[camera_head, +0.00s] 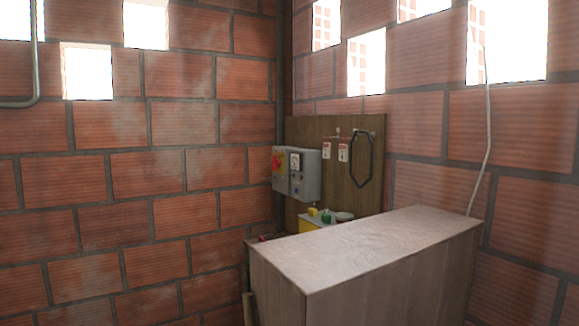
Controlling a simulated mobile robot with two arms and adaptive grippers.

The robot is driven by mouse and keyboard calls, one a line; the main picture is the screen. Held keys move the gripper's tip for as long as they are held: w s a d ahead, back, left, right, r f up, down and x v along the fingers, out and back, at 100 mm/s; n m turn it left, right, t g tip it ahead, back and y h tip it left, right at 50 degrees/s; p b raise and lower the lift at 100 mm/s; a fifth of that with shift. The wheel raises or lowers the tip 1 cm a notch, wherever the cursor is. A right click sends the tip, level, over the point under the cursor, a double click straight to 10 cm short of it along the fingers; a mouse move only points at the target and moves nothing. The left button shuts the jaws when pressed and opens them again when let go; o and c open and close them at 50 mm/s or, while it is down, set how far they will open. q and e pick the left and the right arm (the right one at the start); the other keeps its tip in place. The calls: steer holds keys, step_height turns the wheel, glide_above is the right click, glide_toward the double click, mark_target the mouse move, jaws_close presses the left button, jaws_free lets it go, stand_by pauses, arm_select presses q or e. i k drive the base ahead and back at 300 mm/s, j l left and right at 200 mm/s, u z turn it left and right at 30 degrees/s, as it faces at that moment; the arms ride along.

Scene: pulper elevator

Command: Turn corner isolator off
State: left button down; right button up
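The corner isolator appears to be the small grey box with a red and yellow switch (277,162), fixed on a wooden board (363,125) at the room's corner. The switch's exact position is too small to tell. A grey box with a round dial (305,174) sits right beside it. Neither of my grippers shows in the head view.
A wooden cabinet (370,246) with a pale top stands in front of the board at right. Red-white tags (343,152) and a black loop (362,160) hang on the board. A yellow container (312,221) and small items sit below the boxes. Brick walls enclose the corner.

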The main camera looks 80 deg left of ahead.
mark_target(276, 162)
steer(key=u, duration=2.85)
